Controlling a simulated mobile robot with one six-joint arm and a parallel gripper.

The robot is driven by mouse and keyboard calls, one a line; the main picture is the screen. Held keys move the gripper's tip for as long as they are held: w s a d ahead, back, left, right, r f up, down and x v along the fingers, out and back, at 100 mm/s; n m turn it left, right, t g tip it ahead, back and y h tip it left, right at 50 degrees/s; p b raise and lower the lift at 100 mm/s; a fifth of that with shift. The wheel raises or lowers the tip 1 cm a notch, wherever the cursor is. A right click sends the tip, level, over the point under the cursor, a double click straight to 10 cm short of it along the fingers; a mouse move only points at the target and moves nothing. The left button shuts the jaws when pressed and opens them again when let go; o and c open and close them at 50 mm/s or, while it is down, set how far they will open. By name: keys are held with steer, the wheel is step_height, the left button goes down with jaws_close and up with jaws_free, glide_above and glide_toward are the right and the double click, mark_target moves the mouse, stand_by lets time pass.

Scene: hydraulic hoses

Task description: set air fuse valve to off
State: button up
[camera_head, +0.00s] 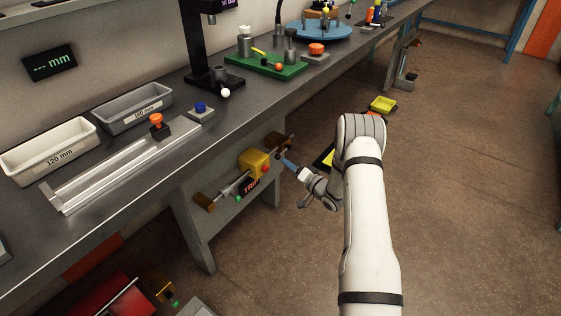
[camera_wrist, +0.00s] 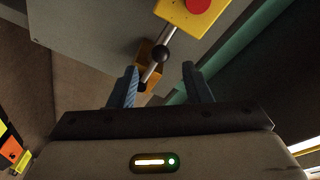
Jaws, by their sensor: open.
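The valve assembly is mounted on the side panel of the bench leg. In the head view it has a yellow box (camera_head: 253,162) with a red button (camera_head: 265,169), brass-coloured ends and a red-lettered TRIP sign (camera_head: 251,187). In the wrist view the yellow box (camera_wrist: 193,14) is at the top, with a metal rod running down to a brass block (camera_wrist: 148,76). A black ball (camera_wrist: 161,53) shows on the rod. My gripper (camera_wrist: 160,68) is open, its blue fingers either side of the rod's lower part and the ball in the picture. I cannot tell the depth or the valve's setting.
The bench top (camera_head: 140,125) stands above the valve and carries trays, a rail fixture and a green board (camera_head: 265,63). A yellow tray (camera_head: 383,104) is on the floor beyond my arm. The floor to the right is clear.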

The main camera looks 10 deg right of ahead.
mark_target(282, 153)
steer(key=x, duration=0.5)
steer(key=shift+w+a+b, duration=0.3)
steer(key=shift+b, duration=0.05)
steer(key=shift+c, duration=0.4)
jaws_close()
